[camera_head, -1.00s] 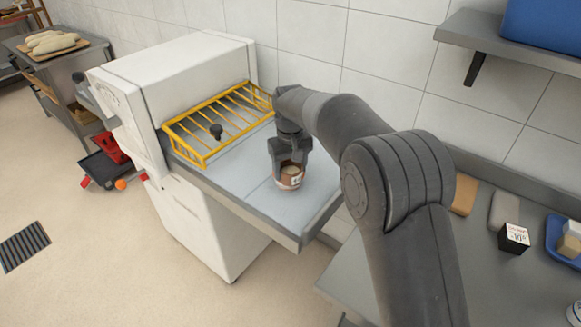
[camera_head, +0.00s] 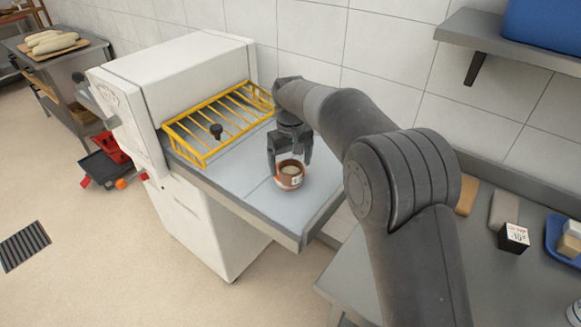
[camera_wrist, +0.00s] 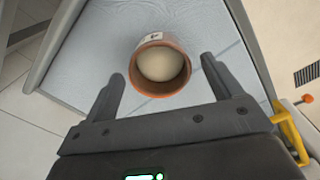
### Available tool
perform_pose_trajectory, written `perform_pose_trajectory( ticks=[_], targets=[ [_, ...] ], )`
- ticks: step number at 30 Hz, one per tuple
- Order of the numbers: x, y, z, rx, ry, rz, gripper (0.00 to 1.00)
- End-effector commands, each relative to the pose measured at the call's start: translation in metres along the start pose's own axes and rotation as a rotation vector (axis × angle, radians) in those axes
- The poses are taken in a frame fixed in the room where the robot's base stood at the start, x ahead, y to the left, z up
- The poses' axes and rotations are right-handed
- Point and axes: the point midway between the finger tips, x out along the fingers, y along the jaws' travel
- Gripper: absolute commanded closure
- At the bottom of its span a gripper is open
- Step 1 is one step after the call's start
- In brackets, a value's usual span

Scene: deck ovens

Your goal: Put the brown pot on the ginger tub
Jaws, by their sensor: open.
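A round brown pot (camera_head: 290,178) with a white label patch stands upright on the pale belt of the white machine. In the wrist view the pot (camera_wrist: 180,85) shows a brown rim and a pale, rounded inside. My gripper (camera_head: 290,160) is open just above and behind the pot. In the wrist view its fingers (camera_wrist: 163,82) are spread to either side of the pot, with gaps between. I cannot make out a separate ginger tub; whether anything lies under the pot is not clear.
A yellow wire guard (camera_head: 215,120) with a black knob stands behind the pot on the machine. The belt (camera_head: 245,185) around the pot is clear. A small lettered box (camera_head: 514,237) and a blue tray (camera_head: 556,232) stand on the right counter.

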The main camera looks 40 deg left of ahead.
Motion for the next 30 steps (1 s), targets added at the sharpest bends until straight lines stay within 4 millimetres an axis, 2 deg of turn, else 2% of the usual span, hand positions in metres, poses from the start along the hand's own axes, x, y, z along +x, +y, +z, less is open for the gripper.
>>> perform_pose_trajectory(
  ticks=[6, 12, 18, 26, 30],
  targets=[
    [-0.05, 0.0, -0.001, 0.0, 0.005, 0.0, 0.16],
    [-0.085, 0.0, -0.001, 0.0, 0.003, 0.0, 0.16],
    [-0.1, 0.0, 0.0, 0.0, 0.001, -0.001, 0.16],
    [-0.102, 0.001, 0.001, 0.002, 0.002, 0.0, 0.16],
    [-0.115, 0.019, 0.016, 0.036, 0.017, 0.006, 0.16]
  ],
)
